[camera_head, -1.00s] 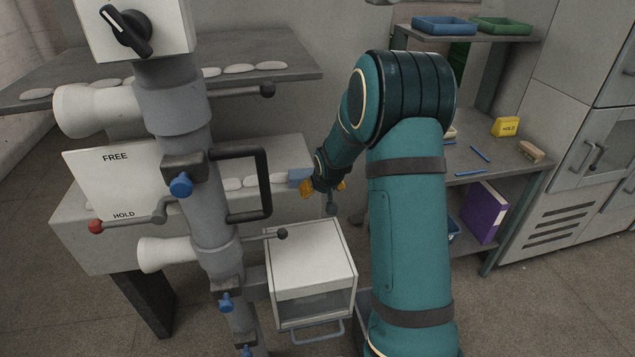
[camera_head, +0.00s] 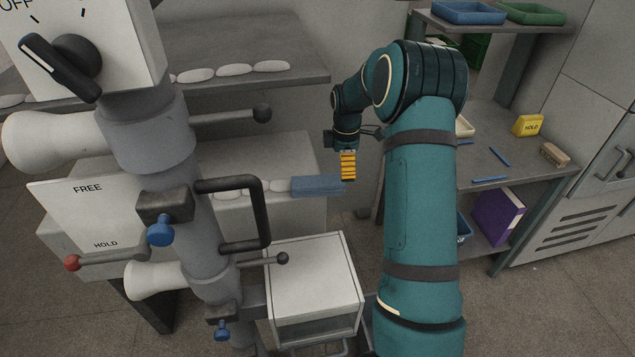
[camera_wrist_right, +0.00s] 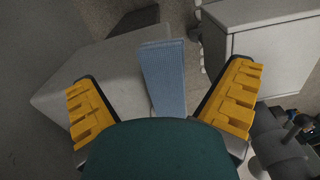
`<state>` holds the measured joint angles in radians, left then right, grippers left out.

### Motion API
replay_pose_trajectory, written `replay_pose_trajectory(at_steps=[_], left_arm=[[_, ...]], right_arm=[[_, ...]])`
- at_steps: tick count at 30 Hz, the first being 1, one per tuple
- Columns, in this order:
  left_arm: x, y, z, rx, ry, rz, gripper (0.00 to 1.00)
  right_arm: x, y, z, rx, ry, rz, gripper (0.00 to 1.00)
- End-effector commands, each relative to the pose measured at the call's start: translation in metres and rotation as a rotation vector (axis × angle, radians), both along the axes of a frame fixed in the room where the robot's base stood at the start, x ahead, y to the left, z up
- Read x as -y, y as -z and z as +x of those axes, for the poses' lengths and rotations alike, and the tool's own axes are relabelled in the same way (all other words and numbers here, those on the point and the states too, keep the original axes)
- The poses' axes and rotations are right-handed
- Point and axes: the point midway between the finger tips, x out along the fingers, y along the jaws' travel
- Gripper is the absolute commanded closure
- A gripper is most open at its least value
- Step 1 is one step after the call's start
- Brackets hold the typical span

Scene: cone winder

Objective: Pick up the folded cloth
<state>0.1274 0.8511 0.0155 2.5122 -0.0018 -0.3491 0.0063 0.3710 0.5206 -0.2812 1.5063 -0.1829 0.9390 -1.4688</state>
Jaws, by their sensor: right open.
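The folded cloth (camera_head: 317,186) is a flat blue strip at the right end of the lower grey ledge. In the right wrist view the cloth (camera_wrist_right: 164,72) runs lengthwise between the two yellow fingers, with clear gaps on both sides. My right gripper (camera_head: 348,166) is open and empty, near the cloth's right end in the head view. One finger hides the other there. I cannot tell its exact height above the cloth. My left gripper is out of view.
Several pale oval pieces (camera_head: 249,187) lie left of the cloth on the ledge. A black handle (camera_head: 262,212) on the grey column and a white box (camera_head: 312,272) stand close by. A side table (camera_head: 500,155) is at the right.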

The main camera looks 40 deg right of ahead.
Motion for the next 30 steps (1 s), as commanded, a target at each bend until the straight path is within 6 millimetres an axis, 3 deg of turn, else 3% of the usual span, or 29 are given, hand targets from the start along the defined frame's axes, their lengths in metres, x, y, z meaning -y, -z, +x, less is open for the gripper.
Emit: replay_pose_trajectory(at_steps=[16, 24, 30], left_arm=[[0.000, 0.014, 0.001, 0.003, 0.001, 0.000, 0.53], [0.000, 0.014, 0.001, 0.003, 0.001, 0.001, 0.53], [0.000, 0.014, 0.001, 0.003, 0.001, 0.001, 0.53]], right_arm=[[-0.004, 0.063, 0.001, -0.002, 0.002, 0.000, 0.00], [-0.004, 0.066, 0.001, 0.001, 0.003, -0.001, 0.00], [-0.004, 0.066, 0.001, 0.001, 0.003, -0.001, 0.70]])
